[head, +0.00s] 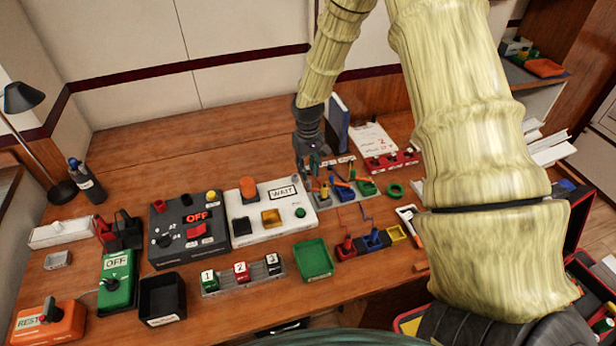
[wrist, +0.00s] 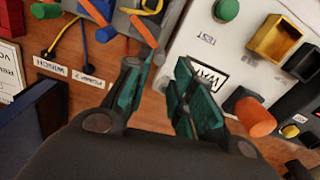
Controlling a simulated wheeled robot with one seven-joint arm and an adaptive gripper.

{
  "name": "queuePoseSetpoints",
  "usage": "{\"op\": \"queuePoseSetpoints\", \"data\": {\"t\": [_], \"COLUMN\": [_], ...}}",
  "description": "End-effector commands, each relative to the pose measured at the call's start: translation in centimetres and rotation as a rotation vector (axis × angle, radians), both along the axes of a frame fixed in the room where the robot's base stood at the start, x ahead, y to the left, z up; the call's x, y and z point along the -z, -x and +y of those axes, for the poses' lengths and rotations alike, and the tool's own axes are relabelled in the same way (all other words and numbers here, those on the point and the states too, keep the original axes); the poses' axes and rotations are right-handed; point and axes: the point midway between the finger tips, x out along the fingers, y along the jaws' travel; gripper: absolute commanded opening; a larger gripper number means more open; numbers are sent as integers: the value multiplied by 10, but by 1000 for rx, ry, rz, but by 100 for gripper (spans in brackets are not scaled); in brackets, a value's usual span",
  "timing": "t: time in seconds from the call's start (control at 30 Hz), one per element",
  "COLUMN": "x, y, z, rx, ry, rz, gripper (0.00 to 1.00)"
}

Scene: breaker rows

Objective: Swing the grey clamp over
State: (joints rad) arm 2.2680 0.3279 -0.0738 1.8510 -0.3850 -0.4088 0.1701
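My gripper (head: 312,162) hangs above the back of the desk, just behind the white WAIT box. In the wrist view its two teal fingers (wrist: 162,78) are apart with only wood and part of the WAIT box between and below them. A grey panel (wrist: 170,8) with orange and blue levers lies just past the fingertips; it also shows in the head view (head: 322,199), partly behind my gripper. I cannot clearly make out a grey clamp; it may be among these crowded parts.
The white WAIT box (head: 245,230) with an orange knob stands left of the panel. A blue upright binder (head: 338,122) is close behind my gripper. A red strip (head: 392,162) lies to the right. The desk's back left is bare.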

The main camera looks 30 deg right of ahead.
Motion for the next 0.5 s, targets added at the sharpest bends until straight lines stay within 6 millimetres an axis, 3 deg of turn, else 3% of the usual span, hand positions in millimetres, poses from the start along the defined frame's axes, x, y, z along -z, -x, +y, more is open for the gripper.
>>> {"op": "queuePoseSetpoints", "data": {"t": [0.23,0.5], "x": [-38,-57], "y": [0,0], "z": [0,0], "rx": [0,0], "ry": [0,0], "rz": [-2,1], "gripper": [24,24]}}
